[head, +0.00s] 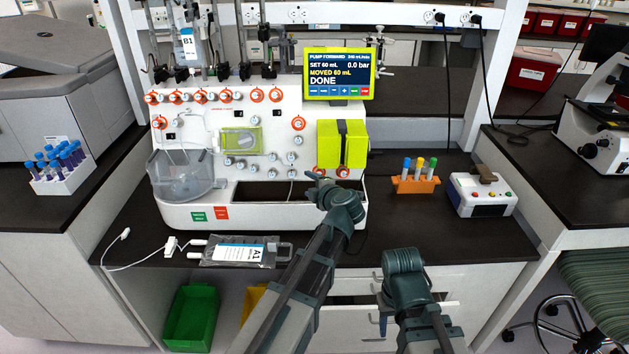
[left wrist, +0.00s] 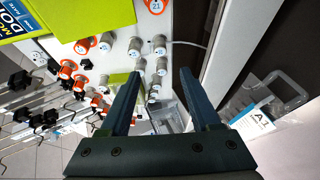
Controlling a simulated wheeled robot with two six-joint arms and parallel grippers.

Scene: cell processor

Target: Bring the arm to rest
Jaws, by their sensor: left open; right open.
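My left arm reaches up from the bottom of the head view, and its gripper (head: 318,182) is at the front of the white cell processor (head: 275,200), near its lower right recess. In the left wrist view the fingers of my left gripper (left wrist: 160,74) are apart with nothing between them, and the processor's knobs show beyond. My right arm (head: 405,264) is bent in front of the bench's drawers, at the lower middle right of the head view.
The processor's screen (head: 340,74) reads DONE. A bag labelled A1 (head: 240,252) lies at the bench's front edge, with tubing. An orange rack (head: 415,185) with several tubes and a small white device (head: 482,194) stand right. A green bin (head: 191,318) is below.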

